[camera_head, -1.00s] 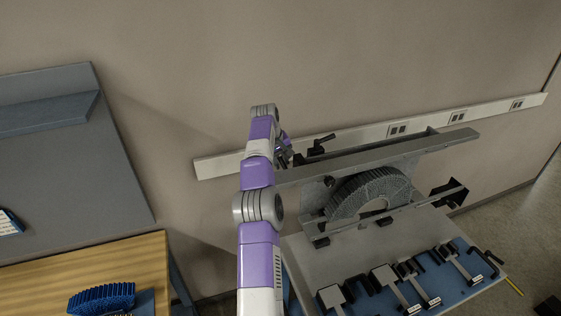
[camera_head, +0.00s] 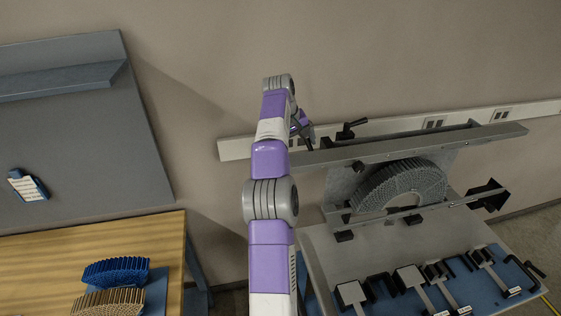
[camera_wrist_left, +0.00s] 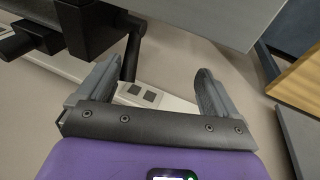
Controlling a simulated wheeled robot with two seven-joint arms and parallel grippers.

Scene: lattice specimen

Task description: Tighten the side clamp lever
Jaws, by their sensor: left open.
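The black side clamp lever (camera_head: 351,128) stands at the upper left end of the grey frame that holds the arched lattice specimen (camera_head: 402,186). My left gripper (camera_head: 304,131) is just left of it, partly hidden by my own arm, and apart from it. A black clamp block (camera_wrist_left: 90,25) with a dark bar (camera_wrist_left: 132,52) lies at upper left there, close to the left finger. Whether they touch is unclear. My right gripper does not show.
A grey beam (camera_head: 400,149) crosses the frame's top. A wall rail (camera_head: 240,149) with sockets runs behind it. Black clamps lie on a blue mat (camera_head: 458,290) in front. At left, a wooden table (camera_head: 60,254) bears blue and tan lattice pieces.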

